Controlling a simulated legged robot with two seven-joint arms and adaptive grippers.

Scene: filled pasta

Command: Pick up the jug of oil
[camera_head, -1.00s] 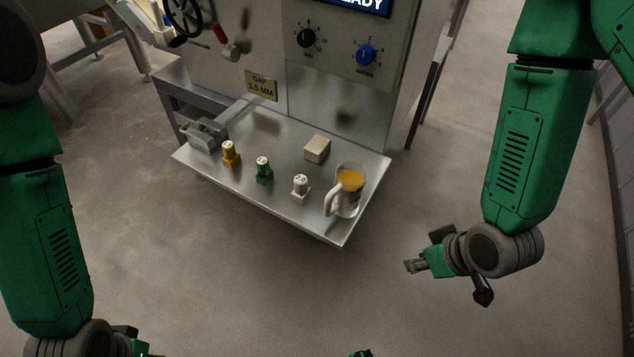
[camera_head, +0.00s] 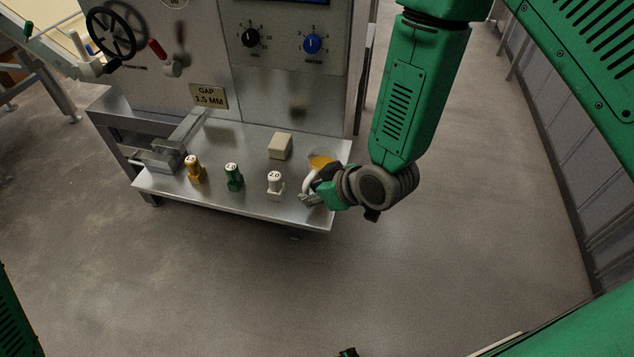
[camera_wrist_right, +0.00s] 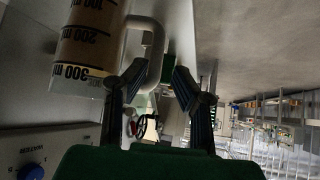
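The jug of oil (camera_head: 320,161) stands at the right end of the metal shelf, clear-walled with orange oil and a white handle. In the right wrist view the jug (camera_wrist_right: 85,48) shows volume marks, with its handle (camera_wrist_right: 157,42) towards the fingers. My right gripper (camera_head: 314,187) is at the jug's front side and hides part of it. In the wrist view the fingers of this gripper (camera_wrist_right: 160,74) are apart, with the handle between or just beyond their tips; contact is unclear. My left gripper is not recognisable in view.
White (camera_head: 275,185), green (camera_head: 233,177) and yellow (camera_head: 194,169) numbered pieces stand in a row left of the jug. A beige block (camera_head: 280,146) lies behind them. The machine panel with a blue knob (camera_head: 312,44) rises behind the shelf (camera_head: 255,204). Floor to the right is open.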

